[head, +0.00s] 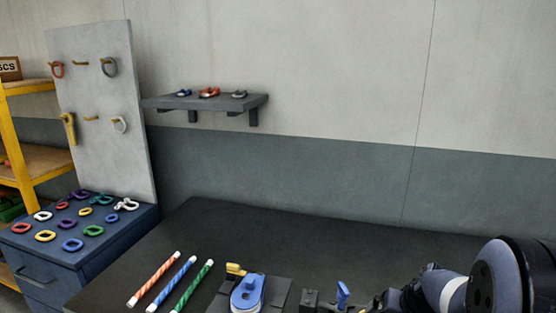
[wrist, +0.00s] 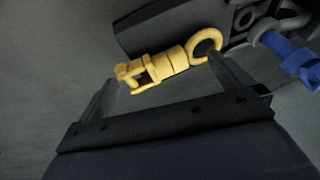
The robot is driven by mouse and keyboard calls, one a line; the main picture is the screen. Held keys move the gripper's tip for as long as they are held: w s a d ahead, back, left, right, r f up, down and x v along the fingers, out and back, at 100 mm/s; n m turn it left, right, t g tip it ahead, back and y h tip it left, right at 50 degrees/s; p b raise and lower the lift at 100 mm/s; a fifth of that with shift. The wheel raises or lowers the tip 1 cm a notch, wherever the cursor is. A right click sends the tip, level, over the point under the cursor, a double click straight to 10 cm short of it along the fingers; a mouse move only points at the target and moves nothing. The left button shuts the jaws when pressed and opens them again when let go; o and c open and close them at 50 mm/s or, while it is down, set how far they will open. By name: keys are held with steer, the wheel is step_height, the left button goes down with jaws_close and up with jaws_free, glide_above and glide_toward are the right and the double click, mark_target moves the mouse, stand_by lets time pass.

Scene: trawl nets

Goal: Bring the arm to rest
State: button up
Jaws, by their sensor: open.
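My gripper (wrist: 162,70) is open in the wrist view, with one finger at the left and one at the right. A yellow swivel-like fitting with a ring (wrist: 168,64) shows between and beyond the fingertips; I cannot tell whether a finger touches it. The ring end lies by a dark block (wrist: 165,25). My arm (head: 450,290) is at the lower right of the head view, low over the dark table. The gripper itself is not clear there.
The dark bench (head: 330,240) holds striped rods (head: 172,280), a blue fitting (head: 247,292) on a dark block and a small blue piece (head: 343,292). A blue cabinet (head: 45,262) with coloured rings, a pegboard (head: 100,150) and a wall shelf (head: 215,102) stand behind. The bench's back is clear.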

steer(key=v, duration=0.7)
steer(key=shift+s+a, duration=0.4)
steer(key=shift+s, duration=0.1)
steer(key=shift+r, duration=0.15)
